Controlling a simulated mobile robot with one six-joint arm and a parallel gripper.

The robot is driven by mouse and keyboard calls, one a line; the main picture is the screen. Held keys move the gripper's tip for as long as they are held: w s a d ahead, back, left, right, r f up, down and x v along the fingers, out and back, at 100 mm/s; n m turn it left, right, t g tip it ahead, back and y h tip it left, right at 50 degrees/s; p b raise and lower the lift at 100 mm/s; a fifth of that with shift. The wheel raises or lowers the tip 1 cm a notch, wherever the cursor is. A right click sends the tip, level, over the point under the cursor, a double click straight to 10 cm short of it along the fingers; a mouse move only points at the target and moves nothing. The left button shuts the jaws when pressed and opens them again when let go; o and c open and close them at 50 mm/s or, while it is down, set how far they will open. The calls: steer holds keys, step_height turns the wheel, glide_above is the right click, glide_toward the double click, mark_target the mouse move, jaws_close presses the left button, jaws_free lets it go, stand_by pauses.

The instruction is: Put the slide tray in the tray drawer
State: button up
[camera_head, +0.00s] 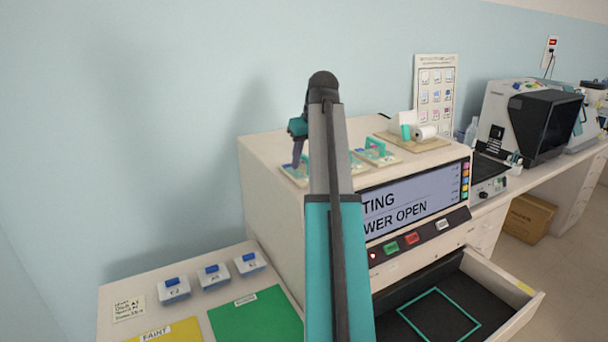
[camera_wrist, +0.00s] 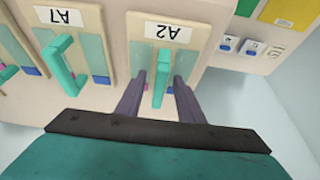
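Slide tray A2 (camera_wrist: 180,28) is a cream tray with slides and a teal upright handle (camera_wrist: 161,72); it stands on top of the staining machine. My gripper (camera_wrist: 160,82) is open above it, with one purple finger on each side of the handle and a gap on both sides. In the head view my gripper (camera_head: 298,150) is at the machine's top left, partly hidden by my arm. Tray A7 (camera_wrist: 68,18) is beside A2. The tray drawer (camera_head: 515,318) is pulled open at the lower right, with a teal square outline (camera_head: 440,315) on its dark floor and nothing on it.
The machine's screen (camera_head: 415,205) partly reads "WER OPEN". Another handled tray (camera_head: 376,154) and a board with a paper roll (camera_head: 425,135) share the machine top. Blue-lidded boxes (camera_head: 212,276), a green mat (camera_head: 255,318) and a yellow mat (camera_head: 170,332) lie lower left.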

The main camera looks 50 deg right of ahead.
mark_target(303, 154)
stand_by(0.4)
jaws_close()
steer(key=shift+r, duration=0.25)
steer(key=shift+r+b, duration=0.75)
steer(key=shift+r, duration=0.8)
steer(key=s+r+b, duration=0.1)
steer(key=s+b, duration=0.3)
steer(key=s, duration=1.2)
steer(key=shift+r, duration=0.25)
steer(key=shift+d, duration=0.1)
